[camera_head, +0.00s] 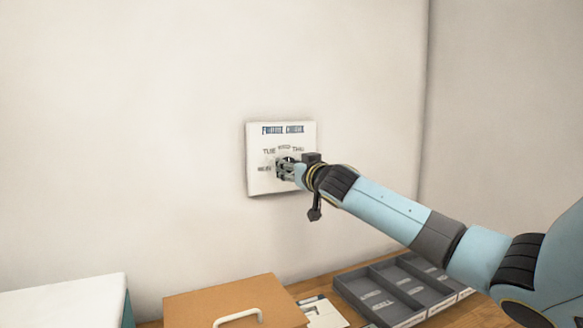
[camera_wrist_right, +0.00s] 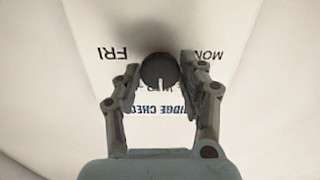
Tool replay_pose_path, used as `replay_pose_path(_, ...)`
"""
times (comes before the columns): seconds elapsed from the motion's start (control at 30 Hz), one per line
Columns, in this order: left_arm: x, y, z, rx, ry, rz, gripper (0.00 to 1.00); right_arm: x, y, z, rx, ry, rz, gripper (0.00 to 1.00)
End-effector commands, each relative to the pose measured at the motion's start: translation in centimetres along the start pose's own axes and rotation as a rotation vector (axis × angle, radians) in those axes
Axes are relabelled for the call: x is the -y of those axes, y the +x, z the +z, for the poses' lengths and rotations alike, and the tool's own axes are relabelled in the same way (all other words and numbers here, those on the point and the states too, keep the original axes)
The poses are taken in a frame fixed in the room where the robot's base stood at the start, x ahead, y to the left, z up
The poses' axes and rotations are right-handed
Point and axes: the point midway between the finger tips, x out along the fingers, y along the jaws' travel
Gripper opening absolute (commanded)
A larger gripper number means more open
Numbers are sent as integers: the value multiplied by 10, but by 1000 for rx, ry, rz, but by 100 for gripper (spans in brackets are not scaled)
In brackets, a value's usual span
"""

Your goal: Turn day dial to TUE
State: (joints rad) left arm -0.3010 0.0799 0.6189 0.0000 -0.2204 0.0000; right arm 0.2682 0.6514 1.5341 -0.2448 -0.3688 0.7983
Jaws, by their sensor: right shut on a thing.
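The day dial (camera_wrist_right: 159,70) is a dark round knob on a white wall panel (camera_head: 257,183), which also shows in the right wrist view (camera_wrist_right: 90,30). Day words surround it; TUE is at upper left and THU at upper right in the head view. My right gripper (camera_head: 283,168) is at the panel, shut on the dial with one finger on each side, as the right wrist view (camera_wrist_right: 160,69) shows. A pale mark on the dial points down in that view, toward the partly hidden WED and the panel's heading. My left gripper is out of view.
Below the panel, a wooden counter holds a grey divided tray (camera_head: 375,298), a brown board with a pale handle (camera_head: 228,290) and a white sheet (camera_head: 325,314). A white-topped box (camera_head: 62,300) stands at lower left. The wall around the panel is bare.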

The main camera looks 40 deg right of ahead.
Motion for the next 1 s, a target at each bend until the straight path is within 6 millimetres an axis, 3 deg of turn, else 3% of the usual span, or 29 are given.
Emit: replay_pose_path(1.0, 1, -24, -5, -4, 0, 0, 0, 0, 0, -1, 0, -742, 0, 9)
